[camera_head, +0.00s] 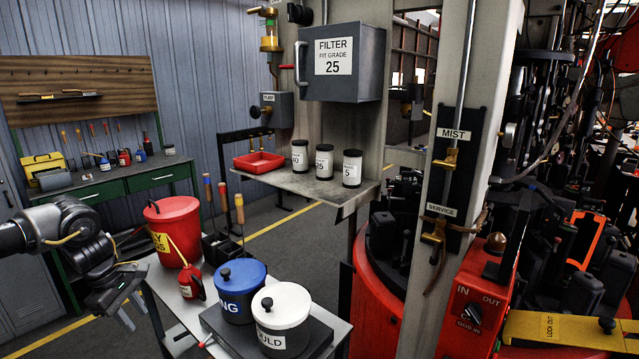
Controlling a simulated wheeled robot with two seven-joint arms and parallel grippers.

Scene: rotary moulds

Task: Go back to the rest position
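My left arm comes in from the left edge. Its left gripper (131,311) hangs at the lower left, beside the near-left corner of the small work table. Its two dark fingers point down and stand apart with nothing visible between them. The gripper is left of the red bucket (175,228) and the small red bottle (190,284) and touches neither. My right gripper is not in view.
A blue-lidded pot (241,291) and a white-lidded pot (281,319) stand on a dark plate on the table. A shelf (304,184) carries a red tray (258,162) and three filter cans. Red machinery (474,307) fills the right. Floor shows behind the table.

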